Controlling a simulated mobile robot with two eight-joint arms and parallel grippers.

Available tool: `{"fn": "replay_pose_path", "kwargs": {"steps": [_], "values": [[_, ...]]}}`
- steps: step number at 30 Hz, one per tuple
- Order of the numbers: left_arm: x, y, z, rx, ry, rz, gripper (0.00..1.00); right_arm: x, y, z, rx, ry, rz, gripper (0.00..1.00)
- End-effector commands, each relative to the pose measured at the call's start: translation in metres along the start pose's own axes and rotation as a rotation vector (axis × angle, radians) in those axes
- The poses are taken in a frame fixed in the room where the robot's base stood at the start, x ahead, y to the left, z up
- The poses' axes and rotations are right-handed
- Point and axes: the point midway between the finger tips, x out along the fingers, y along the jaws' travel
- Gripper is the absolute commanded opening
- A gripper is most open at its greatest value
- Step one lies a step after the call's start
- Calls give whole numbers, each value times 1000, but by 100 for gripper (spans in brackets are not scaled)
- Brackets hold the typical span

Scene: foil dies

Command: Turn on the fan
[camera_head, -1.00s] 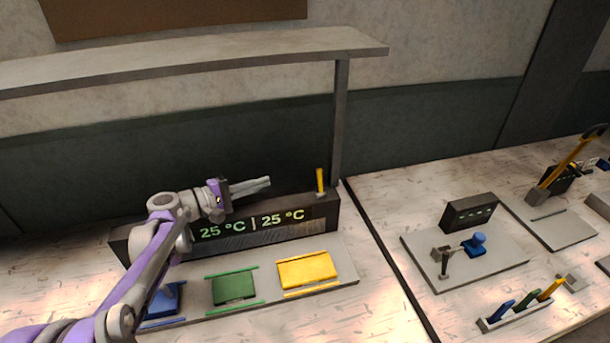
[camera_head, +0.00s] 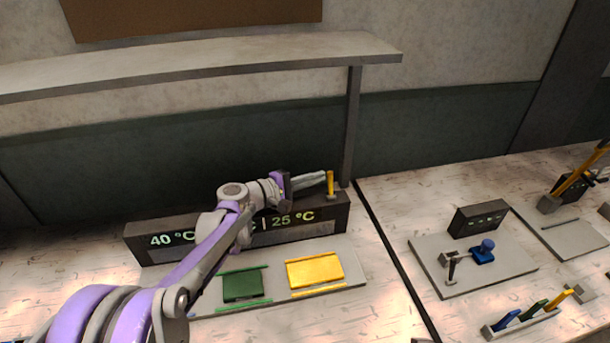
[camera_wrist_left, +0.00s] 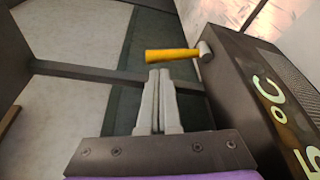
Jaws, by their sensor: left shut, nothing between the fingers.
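A long dark control box (camera_head: 138,252) stands at the back of the bench with lit temperature readouts. It reads 40 °C at the left and 25 °C at the right; my left arm covers the middle. A yellow lever (camera_head: 330,183) stands up at the box's right end; it also shows in the left wrist view (camera_wrist_left: 170,55). My left gripper (camera_head: 322,176) is shut and empty, its fingertips close beside the lever on its left. In the left wrist view the fingertips (camera_wrist_left: 159,75) lie just short of the lever; I cannot tell if they touch. No fan is recognisable.
A green plate (camera_head: 243,286) and a yellow plate (camera_head: 315,270) lie between rails before the box. A grey shelf (camera_head: 230,58) runs above, its post (camera_head: 351,125) behind the lever. To the right are a board (camera_head: 430,270) with a blue knob and a rack (camera_head: 520,322) of coloured tools.

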Motion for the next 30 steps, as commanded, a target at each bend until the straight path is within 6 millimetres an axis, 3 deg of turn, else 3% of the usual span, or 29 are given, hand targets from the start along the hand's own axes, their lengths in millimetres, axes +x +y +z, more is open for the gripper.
{"fn": "replay_pose_path", "kwargs": {"steps": [30], "values": [[-2,0,8,94,1,33,0,-2,0,-2,0,2,0,45]]}}
